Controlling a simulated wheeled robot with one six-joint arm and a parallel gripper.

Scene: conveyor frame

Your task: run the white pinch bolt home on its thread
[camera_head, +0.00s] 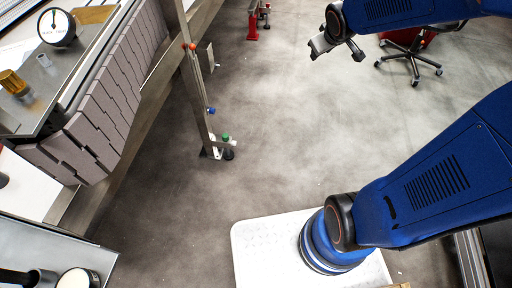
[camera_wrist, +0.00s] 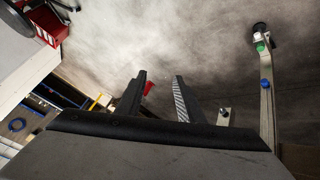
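The white pinch bolt (camera_head: 234,143) is a small white knob near the foot of the conveyor leg (camera_head: 196,90), beside a green knob (camera_head: 225,136). In the wrist view the white bolt (camera_wrist: 257,37) shows at the upper right, beside the green knob (camera_wrist: 260,46) and near the leg's dark foot. How far its thread is in is too small to tell. My gripper (camera_head: 336,48) is up and to the right of the leg in the head view, well apart from it. In the wrist view its two fingers (camera_wrist: 161,76) are apart with nothing between them.
A blue knob (camera_head: 211,110) and an orange knob (camera_head: 190,46) sit higher on the leg. The slatted conveyor belt (camera_head: 105,95) runs along the left. A wheeled chair (camera_head: 412,58) and a red stand (camera_head: 253,27) are at the back. The floor between is clear.

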